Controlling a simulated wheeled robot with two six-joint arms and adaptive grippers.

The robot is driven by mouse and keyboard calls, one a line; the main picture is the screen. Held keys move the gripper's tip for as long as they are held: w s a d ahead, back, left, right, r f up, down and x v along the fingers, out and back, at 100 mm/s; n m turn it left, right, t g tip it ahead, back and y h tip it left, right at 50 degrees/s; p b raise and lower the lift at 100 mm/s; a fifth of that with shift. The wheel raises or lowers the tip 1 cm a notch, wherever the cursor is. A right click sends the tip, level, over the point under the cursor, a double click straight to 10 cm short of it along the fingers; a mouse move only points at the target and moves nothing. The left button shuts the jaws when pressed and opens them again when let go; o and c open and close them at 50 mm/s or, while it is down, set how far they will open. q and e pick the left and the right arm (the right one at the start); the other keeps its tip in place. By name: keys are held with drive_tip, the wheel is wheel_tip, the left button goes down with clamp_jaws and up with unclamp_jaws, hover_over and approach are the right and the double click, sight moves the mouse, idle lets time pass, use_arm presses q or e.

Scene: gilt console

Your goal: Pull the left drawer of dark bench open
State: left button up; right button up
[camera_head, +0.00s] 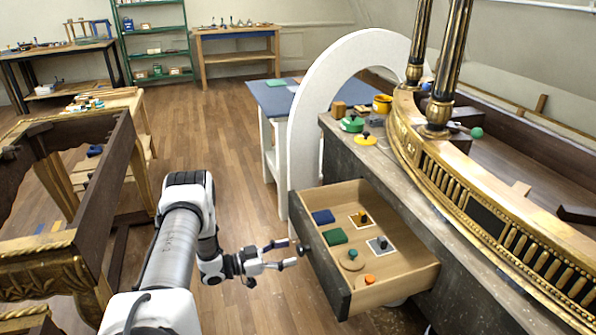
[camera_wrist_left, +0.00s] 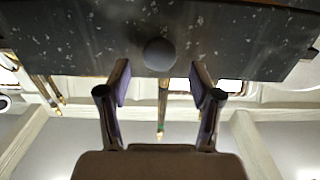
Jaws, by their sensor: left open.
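The dark bench (camera_head: 398,200) stands at the right, and its left drawer is pulled well out. The drawer's dark front (camera_head: 318,266) faces my left gripper, and its pale wooden inside shows. A round dark knob (camera_head: 301,249) sits on that front; it also shows in the left wrist view (camera_wrist_left: 159,54). My left gripper (camera_head: 287,254) is open just in front of the knob. In the left wrist view its two fingertips (camera_wrist_left: 160,78) lie either side of the knob's line, with the knob slightly beyond them and apparently untouched. My right gripper is out of view.
The drawer holds blue and green blocks (camera_head: 334,237) and small knobbed pieces. A white arch (camera_head: 305,120) and blue-topped table (camera_head: 268,97) stand behind. A gilt console frame (camera_head: 100,140) is at left. Wooden floor (camera_head: 235,190) between is clear.

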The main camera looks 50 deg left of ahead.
use_arm(q)
drive_tip(key=v, duration=0.7)
drive_tip(key=shift+s, duration=0.25)
drive_tip(key=shift+a, duration=0.1)
